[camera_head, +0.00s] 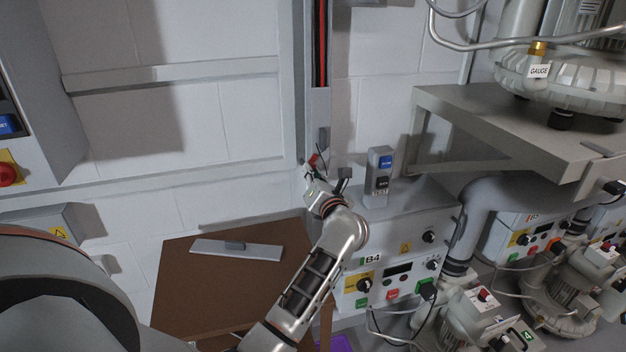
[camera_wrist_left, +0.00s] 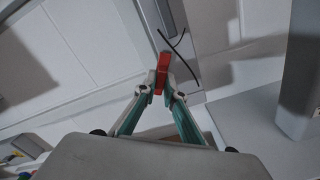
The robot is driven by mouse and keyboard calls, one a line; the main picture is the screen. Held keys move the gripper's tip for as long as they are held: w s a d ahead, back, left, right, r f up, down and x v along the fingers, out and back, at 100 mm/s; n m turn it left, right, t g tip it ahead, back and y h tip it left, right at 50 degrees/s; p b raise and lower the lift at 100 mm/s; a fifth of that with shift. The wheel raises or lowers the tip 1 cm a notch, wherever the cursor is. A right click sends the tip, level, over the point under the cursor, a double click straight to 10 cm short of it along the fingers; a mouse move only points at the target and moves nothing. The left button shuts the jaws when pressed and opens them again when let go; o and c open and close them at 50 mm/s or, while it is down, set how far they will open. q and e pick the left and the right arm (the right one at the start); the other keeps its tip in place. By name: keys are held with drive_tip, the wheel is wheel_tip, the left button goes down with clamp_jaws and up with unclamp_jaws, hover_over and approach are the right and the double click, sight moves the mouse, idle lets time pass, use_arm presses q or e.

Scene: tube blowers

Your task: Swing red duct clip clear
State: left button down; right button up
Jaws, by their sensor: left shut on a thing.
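The red duct clip (camera_wrist_left: 162,72) sits between the fingertips of my left gripper (camera_wrist_left: 164,90) in the left wrist view. The fingers are shut on it. In the head view the clip is a small red patch (camera_head: 313,160), and my left gripper (camera_head: 310,169) partly hides it. The clip is at the lower part of a vertical grey wall duct (camera_head: 320,100). Higher up, the duct is open and shows red and black cables (camera_head: 320,45). A thin dark wire crosses beside the clip in the wrist view. My right gripper is not in view.
The B4 control box (camera_head: 405,235) and a switch post (camera_head: 379,175) stand right of my arm. A grey shelf with a blower (camera_head: 470,105) juts out at the upper right.

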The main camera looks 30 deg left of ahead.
use_arm(q)
drive_tip(key=n+b, duration=0.2)
drive_tip(key=n, duration=0.1)
drive_tip(key=n+b, duration=0.2)
drive_tip(key=n, duration=0.1)
drive_tip(key=shift+s+a+n+b, duration=0.15)
drive_tip(key=shift+s+n+b, duration=0.05)
drive_tip(key=shift+n+b, duration=0.2)
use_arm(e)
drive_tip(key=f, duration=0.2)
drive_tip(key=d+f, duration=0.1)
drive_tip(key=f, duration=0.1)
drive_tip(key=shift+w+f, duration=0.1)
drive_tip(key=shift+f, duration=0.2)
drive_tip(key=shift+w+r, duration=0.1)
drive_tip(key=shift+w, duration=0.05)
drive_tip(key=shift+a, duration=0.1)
use_arm(q)
drive_tip(key=c, duration=2.1)
unclamp_jaws()
drive_tip(key=shift+c, duration=0.2)
drive_tip(key=v, duration=0.7)
drive_tip(key=shift+s+d, duration=0.15)
drive_tip(key=shift+d, duration=0.05)
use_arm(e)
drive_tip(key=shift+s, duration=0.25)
